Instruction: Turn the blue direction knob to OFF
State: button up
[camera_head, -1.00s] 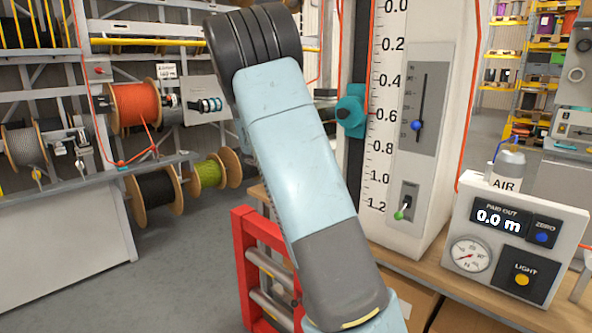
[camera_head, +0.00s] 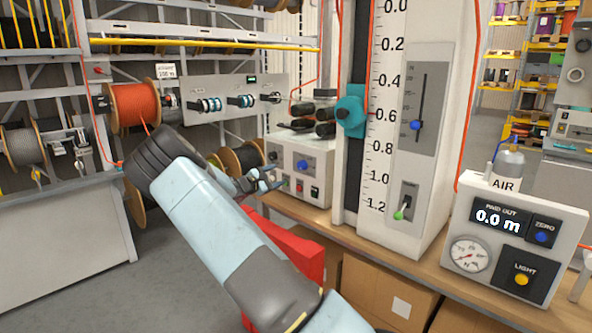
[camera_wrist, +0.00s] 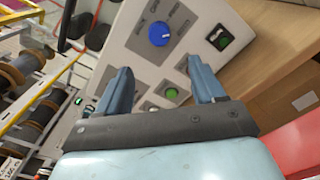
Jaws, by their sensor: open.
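The blue direction knob (camera_head: 303,166) is on the sloped face of a grey-white control box (camera_head: 318,152) on the wooden bench. It also shows in the wrist view (camera_wrist: 161,33), where the box appears tilted, with small lettering around the knob that I cannot read. My gripper (camera_head: 266,177) is open and empty, a little to the left of the box in the head view. In the wrist view my gripper (camera_wrist: 165,80) has its two fingers spread apart, with the knob beyond the fingertips and between their lines. The fingers appear clear of the knob.
Cable reels (camera_head: 134,103) are at left.

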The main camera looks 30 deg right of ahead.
aim_at(300, 167)
jog(key=x, duration=1.3)
jog(key=shift+d+f, duration=0.1)
